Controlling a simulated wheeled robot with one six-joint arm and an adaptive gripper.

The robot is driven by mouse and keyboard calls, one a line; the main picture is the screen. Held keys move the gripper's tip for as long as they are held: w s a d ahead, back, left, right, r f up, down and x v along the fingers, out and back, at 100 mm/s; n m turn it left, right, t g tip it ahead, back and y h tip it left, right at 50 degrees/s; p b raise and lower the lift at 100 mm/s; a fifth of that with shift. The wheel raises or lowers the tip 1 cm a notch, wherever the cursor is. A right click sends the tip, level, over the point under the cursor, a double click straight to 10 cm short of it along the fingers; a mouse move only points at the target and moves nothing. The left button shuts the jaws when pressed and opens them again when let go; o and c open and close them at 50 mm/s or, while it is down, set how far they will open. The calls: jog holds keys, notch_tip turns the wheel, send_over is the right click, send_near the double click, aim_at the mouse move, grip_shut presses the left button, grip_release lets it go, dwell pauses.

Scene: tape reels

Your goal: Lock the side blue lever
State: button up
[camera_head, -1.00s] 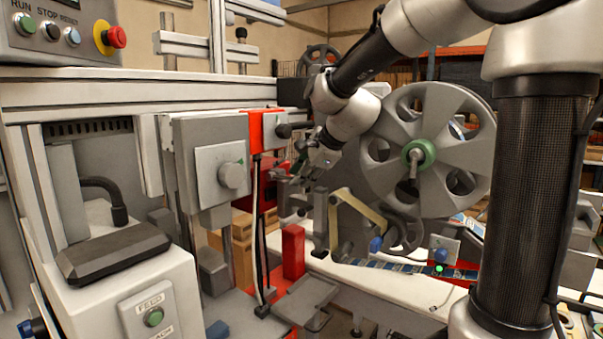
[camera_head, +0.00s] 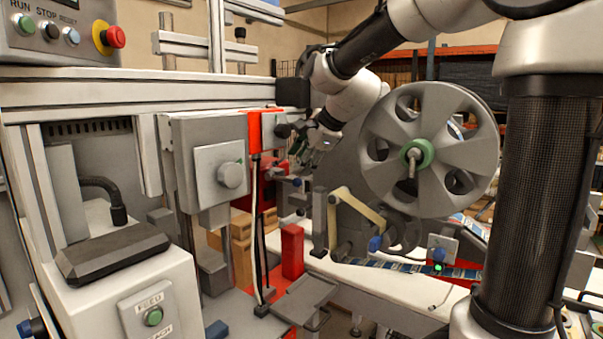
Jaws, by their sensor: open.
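My gripper (camera_head: 304,157) is in the middle of the view, beside the red block and left of the large grey reel (camera_head: 429,150). It is open, and nothing shows between its fingers. A small dark-blue part (camera_head: 297,183) sits just below the fingers; I cannot tell whether it is the side lever or whether they touch. A blue knob (camera_head: 375,243) is beside the tape path below the reel. Another blue knob (camera_head: 438,255) is on a small plate with a green light. I cannot tell which blue part is the side lever.
A grey box with a round knob (camera_head: 231,175) and a red block (camera_head: 267,133) stand left of my gripper. A control panel (camera_head: 60,35) is at the upper left. A red post (camera_head: 292,251) rises in front. The white machine bed (camera_head: 400,288) is mostly clear.

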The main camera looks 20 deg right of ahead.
notch_tip(320, 180, up, 6)
jog(key=shift+f, duration=0.1)
dwell(0.4)
